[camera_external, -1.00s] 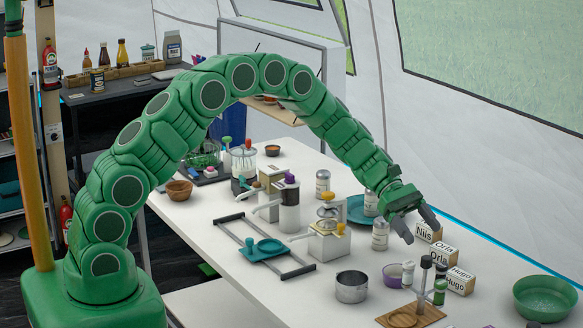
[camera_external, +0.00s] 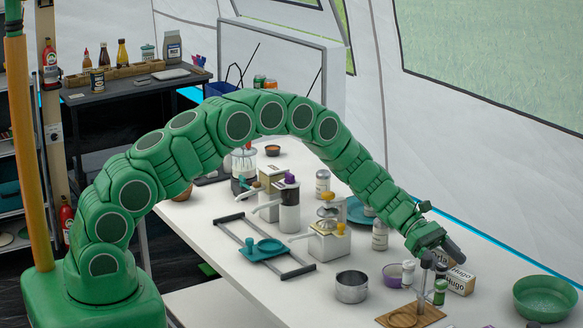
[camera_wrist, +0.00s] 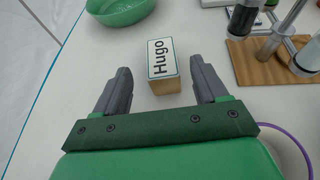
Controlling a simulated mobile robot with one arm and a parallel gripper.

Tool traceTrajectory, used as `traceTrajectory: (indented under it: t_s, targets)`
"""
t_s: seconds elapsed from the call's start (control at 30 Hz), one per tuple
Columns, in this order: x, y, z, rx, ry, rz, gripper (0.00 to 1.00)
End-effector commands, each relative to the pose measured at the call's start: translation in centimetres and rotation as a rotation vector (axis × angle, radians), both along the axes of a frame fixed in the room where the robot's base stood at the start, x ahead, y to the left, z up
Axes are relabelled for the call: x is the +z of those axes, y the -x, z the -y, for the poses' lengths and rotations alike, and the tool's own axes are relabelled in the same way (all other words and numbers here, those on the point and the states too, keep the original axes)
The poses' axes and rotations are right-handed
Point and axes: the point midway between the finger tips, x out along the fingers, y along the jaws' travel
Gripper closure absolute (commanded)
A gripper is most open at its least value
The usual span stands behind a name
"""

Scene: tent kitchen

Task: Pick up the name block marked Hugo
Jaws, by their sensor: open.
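The name block marked Hugo (camera_wrist: 163,62) lies on the white table in the wrist view, its label facing up toward the camera and its wooden side toward my gripper. My gripper (camera_wrist: 160,78) is open, and its two grey fingers stand one on each side of the near part of the block, with gaps between. In the external view the Hugo block (camera_external: 461,281) sits at the table's right, just below my gripper (camera_external: 449,258).
A green bowl (camera_external: 545,298) stands to the right of the block. A wooden stand (camera_external: 410,316) with a metal post and small jars (camera_external: 440,291) are close on the left. A metal cup (camera_external: 351,287) and a purple-rimmed cup (camera_external: 392,275) stand farther left. The tent wall runs behind.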

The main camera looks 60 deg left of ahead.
Motion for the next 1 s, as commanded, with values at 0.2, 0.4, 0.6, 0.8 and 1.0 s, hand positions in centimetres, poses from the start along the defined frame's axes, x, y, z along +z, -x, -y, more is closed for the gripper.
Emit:
traceTrajectory:
  t_s: [0.2, 0.4, 0.6, 0.8, 1.0]
  targets:
    - [-0.6, -0.1, 1.1, -0.001, 0.000, 0.000, 0.28]
    - [-2.0, -0.1, 3.0, -0.002, -0.001, -0.002, 0.28]
    - [-2.8, -0.4, 4.9, -0.002, -0.001, 0.001, 0.28]
    - [-3.0, -0.5, 5.4, -0.001, 0.000, 0.002, 0.28]
    - [-3.0, -0.4, 5.4, 0.000, 0.000, 0.001, 0.38]
